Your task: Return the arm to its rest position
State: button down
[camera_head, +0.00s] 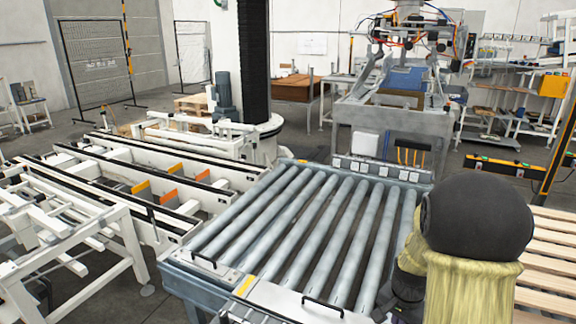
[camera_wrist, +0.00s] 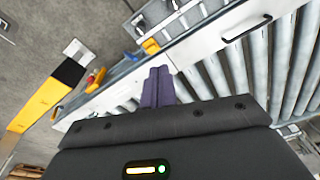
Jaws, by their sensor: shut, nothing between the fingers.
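My gripper (camera_wrist: 158,78) shows in the wrist view, its two dark purple fingers pressed together with nothing between them. The dark gripper body fills the bottom of that view, with a small lit indicator on it. The fingers point toward the side frame of the roller conveyor (camera_wrist: 205,45); I cannot tell the distance to it. In the head view, my arm with its black joint and yellow cover stands at the right front and overlaps the right edge of the roller conveyor (camera_head: 300,225). My fingertips cannot be made out there.
A slatted wooden pallet (camera_head: 545,260) lies right of my arm. A white chain conveyor (camera_head: 130,180) stands at left and a machine (camera_head: 395,110) behind the rollers. A yellow-and-black post (camera_wrist: 45,95) is left in the wrist view. The rollers are empty.

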jog(key=s+a+r+n+t+p, duration=0.1)
jog(key=s+a+r+n+p, duration=0.2)
jog(key=s+a+r+n, duration=0.6)
jog(key=s+a+r, duration=0.1)
jog(key=a, duration=0.2)
jog(key=shift+n+y, duration=0.3)
jog(key=shift+y, duration=0.1)
jog(key=shift+a, duration=0.1)
